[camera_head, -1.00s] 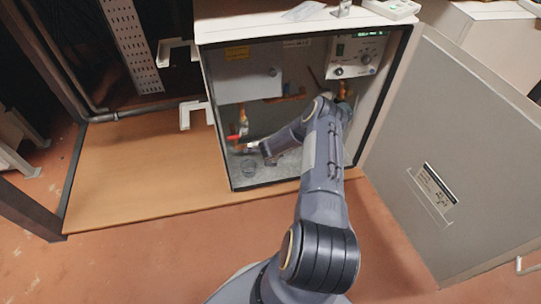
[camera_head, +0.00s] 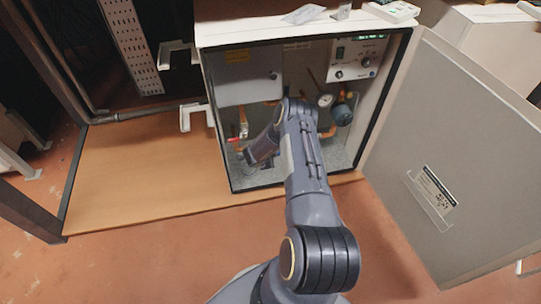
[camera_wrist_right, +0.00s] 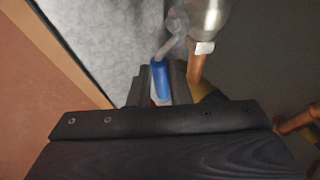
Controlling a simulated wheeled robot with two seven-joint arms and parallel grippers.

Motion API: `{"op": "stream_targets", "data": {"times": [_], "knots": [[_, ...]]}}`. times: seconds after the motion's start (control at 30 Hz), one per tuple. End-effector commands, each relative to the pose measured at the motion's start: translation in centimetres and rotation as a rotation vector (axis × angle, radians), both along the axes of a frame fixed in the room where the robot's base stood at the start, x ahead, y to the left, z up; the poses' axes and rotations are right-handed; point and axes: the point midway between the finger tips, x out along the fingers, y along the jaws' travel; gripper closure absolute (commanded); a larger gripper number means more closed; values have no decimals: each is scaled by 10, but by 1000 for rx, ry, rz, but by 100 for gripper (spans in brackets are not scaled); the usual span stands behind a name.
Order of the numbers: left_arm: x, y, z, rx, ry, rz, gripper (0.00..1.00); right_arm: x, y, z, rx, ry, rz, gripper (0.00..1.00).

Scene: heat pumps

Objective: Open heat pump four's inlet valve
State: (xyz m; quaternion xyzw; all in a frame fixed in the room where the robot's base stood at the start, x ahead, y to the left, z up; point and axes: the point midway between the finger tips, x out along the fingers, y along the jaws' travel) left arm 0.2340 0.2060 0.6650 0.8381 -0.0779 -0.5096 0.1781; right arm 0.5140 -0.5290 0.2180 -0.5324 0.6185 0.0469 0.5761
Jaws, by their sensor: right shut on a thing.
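The open heat pump cabinet (camera_head: 232,170) stands ahead, and my right arm reaches into its lower left part. A blue valve handle (camera_wrist_right: 160,78) shows in the right wrist view, between the fingers of my right gripper (camera_wrist_right: 160,92), which is shut on it. A small red and white part shows just below the blue. In the head view, my wrist hides the blue handle and the gripper's fingertips. A red-handled valve (camera_head: 234,140) sits on a pipe to the left of my wrist. My left gripper is not in view.
The cabinet door (camera_head: 455,150) stands wide open at the right. Inside are a grey box (camera_head: 245,80), a control panel (camera_head: 358,57), a round gauge (camera_head: 325,100) and a dark pump (camera_head: 342,114). Copper pipe (camera_wrist_right: 196,70) runs close beside the gripper. The wooden board at the left is clear.

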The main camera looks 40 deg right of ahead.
Motion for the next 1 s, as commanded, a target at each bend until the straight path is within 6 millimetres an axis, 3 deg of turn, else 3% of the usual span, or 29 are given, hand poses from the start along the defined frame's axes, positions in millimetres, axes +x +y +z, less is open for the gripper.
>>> {"op": "stream_targets", "data": {"times": [0.07,0.1,0.27,0.57,1.0], "knots": [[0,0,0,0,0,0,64,1,-2,2,-6,-1,3,100],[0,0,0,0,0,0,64,1,-2,2,-6,-1,3,82],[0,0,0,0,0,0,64,1,-1,1,-4,-1,2,61],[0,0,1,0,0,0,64,0,1,2,-1,-1,3,61],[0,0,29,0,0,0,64,-14,40,53,-1,0,5,61]]}}
